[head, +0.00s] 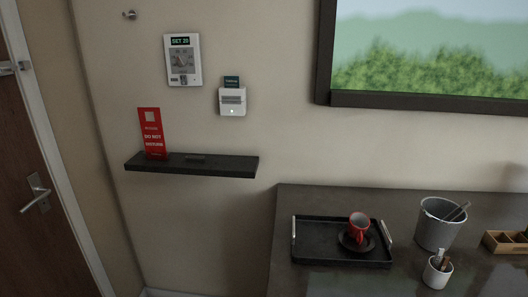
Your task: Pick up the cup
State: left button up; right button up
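A red cup (358,226) with a dark inside stands upright on a dark saucer (346,243). The saucer rests on the right part of a black tray (315,254) with a silver handle at each short end. The tray lies on the dark vanity top (300,197) at the lower right of the head view. Neither of my grippers shows in this view.
A grey bucket (437,231) with a utensil in it stands right of the tray, with a small white cup of items (436,277) in front. A wooden organizer (502,242) is at the right edge. A dark wall shelf (222,167) holds a red door sign (152,131).

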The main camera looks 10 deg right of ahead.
aim_at(359, 223)
jog(key=i+j, duration=0.25)
jog(key=i+j+z, duration=0.2)
jog(key=j, duration=0.15)
jog(key=i+j+z, duration=0.45)
jog(key=j, duration=0.25)
jog(key=j+z, duration=0.25)
jog(key=j, duration=0.15)
jog(key=z, duration=0.3)
